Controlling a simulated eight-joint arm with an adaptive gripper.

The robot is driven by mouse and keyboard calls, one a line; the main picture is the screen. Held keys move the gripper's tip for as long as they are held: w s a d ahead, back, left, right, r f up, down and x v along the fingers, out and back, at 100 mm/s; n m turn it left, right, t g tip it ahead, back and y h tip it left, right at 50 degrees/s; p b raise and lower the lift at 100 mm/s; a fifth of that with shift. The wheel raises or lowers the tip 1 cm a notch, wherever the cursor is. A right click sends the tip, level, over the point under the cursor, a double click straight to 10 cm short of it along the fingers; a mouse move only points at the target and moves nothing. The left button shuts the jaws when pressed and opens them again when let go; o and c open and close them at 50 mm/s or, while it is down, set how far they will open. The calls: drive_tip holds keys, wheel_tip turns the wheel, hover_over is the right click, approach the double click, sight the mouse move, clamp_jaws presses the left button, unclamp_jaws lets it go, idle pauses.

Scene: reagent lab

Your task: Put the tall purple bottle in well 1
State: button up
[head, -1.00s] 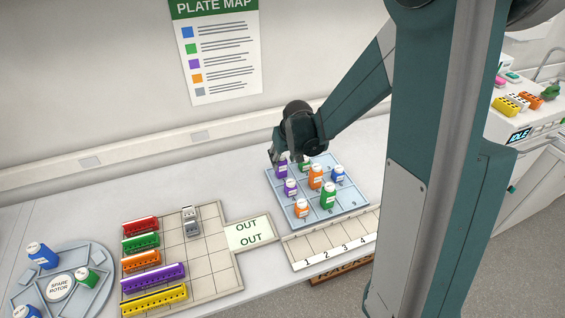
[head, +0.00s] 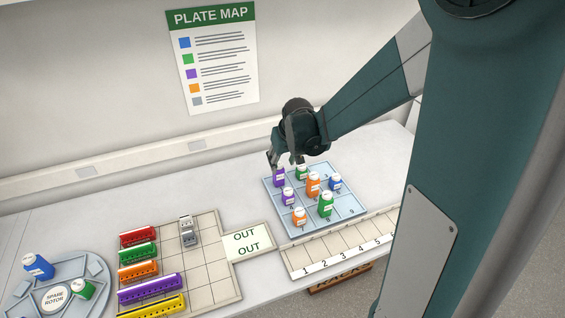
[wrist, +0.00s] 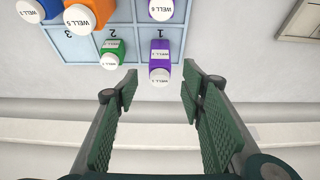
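The tall purple bottle (wrist: 161,56) has a white cap and stands in the compartment marked 1 of the pale blue tray (wrist: 135,42). In the head view the same purple bottle (head: 278,178) is at the tray's far left corner. My gripper (wrist: 158,88) is open, its two green padded fingers wide apart and nothing between them. The bottle is ahead of the fingertips, apart from them. In the head view my gripper (head: 274,160) is just above the bottle's cap.
A short purple bottle (head: 288,196) stands in front of it. A green bottle (head: 302,172), an orange bottle (head: 313,184) and several others fill nearby wells. A numbered strip (head: 335,254) lies in front of the tray. Coloured racks (head: 150,288) stand on the left.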

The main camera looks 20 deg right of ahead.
idle(0.4)
drive_tip(key=s+a+r+t, duration=0.1)
drive_tip(key=s+a+r, duration=0.4)
drive_tip(key=s+r, duration=0.7)
drive_tip(key=s+a+r+t, duration=0.1)
drive_tip(key=s, duration=0.8)
drive_tip(key=s+a+r, duration=0.2)
drive_tip(key=s, duration=0.7)
drive_tip(key=shift+a+t, duration=0.25)
drive_tip(key=shift+t, duration=0.15)
